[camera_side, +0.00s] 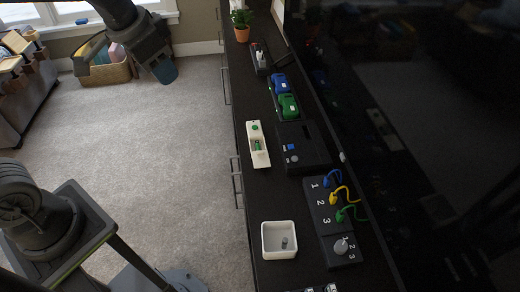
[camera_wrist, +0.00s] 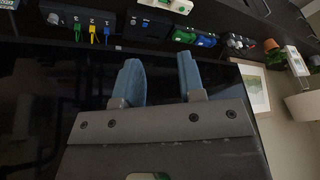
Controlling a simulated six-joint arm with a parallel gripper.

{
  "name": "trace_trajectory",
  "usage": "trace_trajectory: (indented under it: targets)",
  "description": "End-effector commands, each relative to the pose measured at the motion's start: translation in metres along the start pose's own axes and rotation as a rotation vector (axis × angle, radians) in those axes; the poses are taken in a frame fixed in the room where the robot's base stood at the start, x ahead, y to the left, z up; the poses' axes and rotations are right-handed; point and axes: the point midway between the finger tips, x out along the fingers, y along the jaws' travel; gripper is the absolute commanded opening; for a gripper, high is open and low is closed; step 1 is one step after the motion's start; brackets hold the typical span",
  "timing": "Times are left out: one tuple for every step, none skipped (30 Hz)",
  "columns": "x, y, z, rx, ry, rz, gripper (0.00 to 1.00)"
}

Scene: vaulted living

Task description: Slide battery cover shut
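A white handheld device (camera_side: 261,160) with a round green button lies on the dark cabinet top near its left edge. A recess in its middle shows something green (camera_side: 257,146), perhaps a battery. I cannot clearly tell the cover from the body at this size. The device also shows, partly cut off, at the top of the wrist view (camera_wrist: 178,5). My gripper (camera_side: 161,72), with blue fingers, is raised over the carpet, well away from the device. In the wrist view my gripper (camera_wrist: 163,78) has its fingers apart with nothing between them.
A black box with a blue button (camera_side: 308,160) stands right of the device. A white bin (camera_side: 279,241) and a numbered cable panel (camera_side: 318,208) are nearer. A large dark screen (camera_side: 430,120) borders the right.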

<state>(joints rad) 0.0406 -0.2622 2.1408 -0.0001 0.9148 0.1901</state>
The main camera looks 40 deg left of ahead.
Motion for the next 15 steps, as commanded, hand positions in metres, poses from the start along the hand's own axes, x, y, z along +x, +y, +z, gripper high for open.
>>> trace_trajectory:
  targets:
    - [0.013, -0.001, -0.017, 0.033, -0.029, 0.008, 0.36]
    - [0.02, -0.001, -0.026, 0.055, -0.041, 0.012, 0.36]
    - [0.03, -0.002, -0.038, 0.082, -0.058, 0.018, 0.36]
    - [0.038, -0.002, -0.046, 0.104, -0.07, 0.023, 0.36]
    - [0.047, -0.002, -0.055, 0.125, -0.083, 0.028, 0.36]
    - [0.059, -0.001, -0.066, 0.153, -0.099, 0.034, 0.36]
    - [0.069, -0.001, -0.073, 0.174, -0.11, 0.039, 0.36]
    - [0.08, 0.0, -0.081, 0.195, -0.123, 0.044, 0.36]
    - [0.094, 0.001, -0.09, 0.222, -0.139, 0.052, 0.36]
    - [0.106, 0.001, -0.096, 0.244, -0.151, 0.057, 0.36]
    - [0.117, 0.002, -0.102, 0.264, -0.163, 0.063, 0.36]
    - [0.134, 0.004, -0.11, 0.292, -0.178, 0.071, 0.36]
    - [0.147, 0.005, -0.115, 0.313, -0.19, 0.078, 0.36]
    - [0.16, 0.007, -0.119, 0.334, -0.202, 0.084, 0.36]
    - [0.178, 0.009, -0.124, 0.362, -0.218, 0.093, 0.36]
